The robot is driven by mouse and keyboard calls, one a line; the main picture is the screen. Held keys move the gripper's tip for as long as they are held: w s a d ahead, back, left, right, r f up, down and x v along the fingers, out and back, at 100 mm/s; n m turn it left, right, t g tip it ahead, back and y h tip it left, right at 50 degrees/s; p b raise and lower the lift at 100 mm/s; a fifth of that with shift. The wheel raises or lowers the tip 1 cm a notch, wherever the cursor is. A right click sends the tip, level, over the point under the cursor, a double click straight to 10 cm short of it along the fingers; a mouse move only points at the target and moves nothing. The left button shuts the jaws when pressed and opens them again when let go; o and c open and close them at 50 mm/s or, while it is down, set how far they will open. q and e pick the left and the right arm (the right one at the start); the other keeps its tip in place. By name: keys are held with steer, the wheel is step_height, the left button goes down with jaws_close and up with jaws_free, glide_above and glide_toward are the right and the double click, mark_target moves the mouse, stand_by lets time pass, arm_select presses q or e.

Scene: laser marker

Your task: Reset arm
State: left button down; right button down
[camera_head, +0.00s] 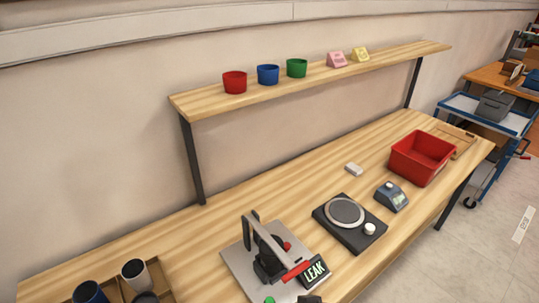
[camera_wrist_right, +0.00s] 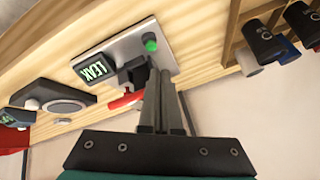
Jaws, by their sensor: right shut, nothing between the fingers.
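A device with a light grey base plate (camera_head: 238,268), a dark upright body and a display reading LEAK (camera_head: 314,269) stands on the bench. Its arm has a red handle (camera_head: 295,271) low beside the display and a grey bar (camera_head: 249,232) rising at the back. A green button (camera_head: 270,300) is at the plate's front; it also shows in the wrist view (camera_wrist_right: 150,45). My right gripper (camera_wrist_right: 160,75) is shut and empty, its fingers overlapping the device in the wrist view; whether they touch it I cannot tell. My left gripper is in neither view.
A black plate device with a round disc (camera_head: 345,211), a small blue-grey device (camera_head: 391,196) and a red bin (camera_head: 422,157) stand to the right. A wooden organizer (camera_head: 117,285) with mugs is at left. A shelf (camera_head: 200,102) with cups runs above.

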steer(key=s+d+r+g+h, duration=0.2)
steer(key=s+d+r+h, duration=0.2)
steer(key=s+d, duration=0.75)
step_height(320, 180, down, 29)
steer(key=s+n+g+b, duration=0.1)
steer(key=s+g+b, duration=0.1)
steer(key=b, duration=0.5)
steer(key=s+d+f+b, duration=0.1)
steer(key=s+f+b, duration=0.2)
steer(key=s+f, duration=0.4)
steer(key=s+d+f+b, duration=0.2)
steer(key=s+f, duration=0.6)
steer(key=f, duration=0.4)
steer(key=shift+d+f+g+b, duration=0.3)
steer(key=shift+f+g+b, duration=0.1)
steer(key=shift+b, duration=0.05)
steer(key=shift+s, duration=0.1)
